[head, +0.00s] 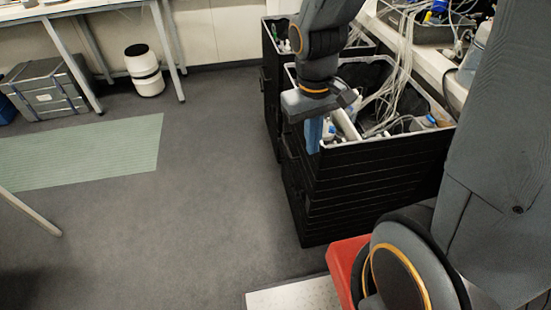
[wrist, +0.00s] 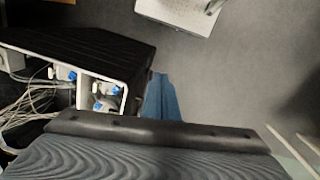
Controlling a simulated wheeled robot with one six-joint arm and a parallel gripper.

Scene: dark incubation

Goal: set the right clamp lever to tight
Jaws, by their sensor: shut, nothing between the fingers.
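My gripper (head: 314,135) hangs at the left front corner of the near black crate in the head view, pointing down. Its blue fingers are together with nothing between them. In the wrist view the blue fingers (wrist: 161,97) show beside the crate's edge, over grey floor. I cannot make out a clamp lever in either view, so its setting cannot be told.
The near black crate (head: 372,158) holds cables and bottles; another crate (head: 268,85) stands behind it. A cluttered bench runs along the right. A white bin (head: 144,70), a metal case (head: 45,90) and a green mat (head: 85,152) lie left. The middle floor is clear.

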